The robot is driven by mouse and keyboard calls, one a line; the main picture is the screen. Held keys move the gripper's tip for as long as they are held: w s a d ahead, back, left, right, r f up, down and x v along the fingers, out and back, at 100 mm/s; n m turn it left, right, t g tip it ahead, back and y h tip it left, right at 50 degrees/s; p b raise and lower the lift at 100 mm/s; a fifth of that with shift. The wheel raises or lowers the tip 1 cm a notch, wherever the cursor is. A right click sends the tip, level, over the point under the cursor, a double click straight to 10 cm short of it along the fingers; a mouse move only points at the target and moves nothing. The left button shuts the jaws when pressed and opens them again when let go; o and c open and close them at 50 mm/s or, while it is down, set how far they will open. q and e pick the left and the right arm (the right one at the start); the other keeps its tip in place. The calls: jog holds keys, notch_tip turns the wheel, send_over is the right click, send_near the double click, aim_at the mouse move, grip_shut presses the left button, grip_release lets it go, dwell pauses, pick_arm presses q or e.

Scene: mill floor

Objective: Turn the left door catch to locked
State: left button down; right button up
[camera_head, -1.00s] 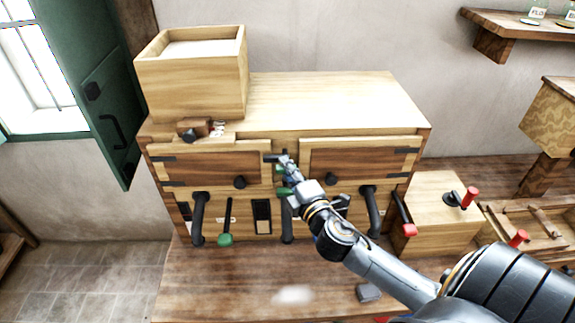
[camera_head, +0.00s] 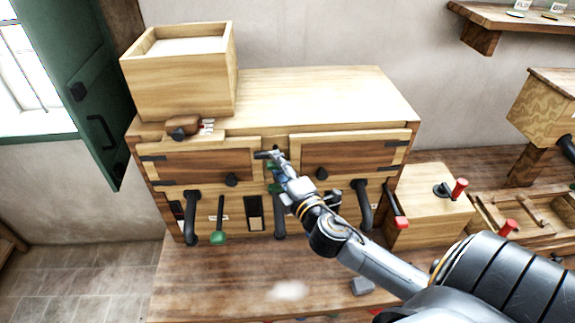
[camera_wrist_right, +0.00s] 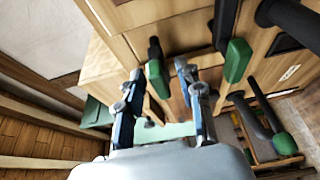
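The wooden cabinet (camera_head: 330,95) has a left door (camera_head: 195,165) and a right door (camera_head: 345,158), both looking closed. My right gripper (camera_head: 271,160) is at the strip between the doors, partly covering the catches there. In the right wrist view its two fingers (camera_wrist_right: 158,78) stand apart, with a dark catch with a green grip (camera_wrist_right: 158,77) showing between them. I cannot tell whether they touch it. A second green grip (camera_wrist_right: 237,60) shows to its right. A green part (camera_head: 274,188) shows beside the gripper in the head view. My left gripper is not in view.
An open wooden box (camera_head: 180,90) and a small brown wooden piece (camera_head: 183,125) sit on the cabinet top. Dark handles (camera_head: 191,215) and a green-knobbed lever (camera_head: 219,237) stick out below the doors. A box with a red-handled crank (camera_head: 430,200) stands right.

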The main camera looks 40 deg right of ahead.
jog(key=s+a, duration=0.1)
jog(key=s, duration=1)
jog(key=shift+s+a, duration=0.25)
jog(key=shift+a, duration=0.15)
